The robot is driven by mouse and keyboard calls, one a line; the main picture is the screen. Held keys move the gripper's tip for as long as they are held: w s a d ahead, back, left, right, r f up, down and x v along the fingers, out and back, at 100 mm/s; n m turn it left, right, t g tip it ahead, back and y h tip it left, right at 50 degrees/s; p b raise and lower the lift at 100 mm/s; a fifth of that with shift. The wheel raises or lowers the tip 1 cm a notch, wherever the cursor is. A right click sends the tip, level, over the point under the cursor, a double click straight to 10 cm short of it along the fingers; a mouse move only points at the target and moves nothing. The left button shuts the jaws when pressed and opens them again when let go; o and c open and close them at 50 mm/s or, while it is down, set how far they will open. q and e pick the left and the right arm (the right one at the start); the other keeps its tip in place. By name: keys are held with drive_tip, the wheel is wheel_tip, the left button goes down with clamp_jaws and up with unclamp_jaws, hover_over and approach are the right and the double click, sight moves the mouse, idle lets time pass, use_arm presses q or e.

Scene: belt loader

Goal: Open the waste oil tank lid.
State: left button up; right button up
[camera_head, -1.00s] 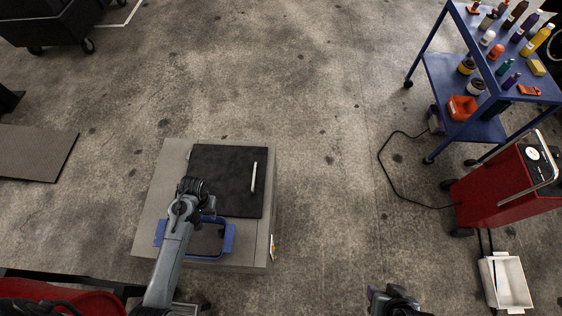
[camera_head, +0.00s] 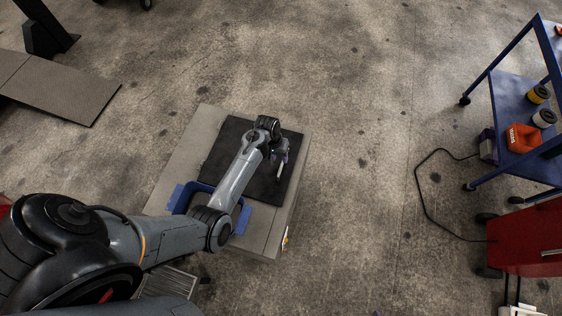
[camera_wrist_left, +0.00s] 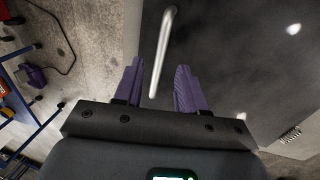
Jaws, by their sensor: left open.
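The waste oil tank (camera_head: 180,150) is a low grey box on the floor in the head view. Its black square lid (camera_head: 222,158) lies flat and shut on top. A pale bar handle on the lid is partly covered by my gripper in the head view; the wrist view shows the handle (camera_wrist_left: 163,45) clearly. My left gripper (camera_head: 281,156) is over the lid at the handle. In the wrist view, the open purple fingers (camera_wrist_left: 158,88) have the handle's near end between them in the picture; I cannot tell whether they touch it. My right gripper is out of view.
A blue tray-like frame (camera_head: 178,196) sits on the tank's near side, partly behind my left arm. A blue cart (camera_head: 510,90) and a red cabinet (camera_head: 530,240) stand at right, with a black cable (camera_head: 418,190) on the floor. Floor around the tank is mostly clear.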

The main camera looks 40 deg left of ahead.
sight(282, 164)
use_arm(q)
drive_tip(key=shift+w+d+f+b, duration=0.1)
drive_tip(key=shift+d+f+b, duration=0.05)
drive_tip(key=shift+f, duration=0.9)
drive_tip(key=shift+w+d+f+b, duration=0.1)
drive_tip(key=shift+d+f+b, duration=0.05)
drive_tip(key=shift+f, duration=0.85)
clamp_jaws()
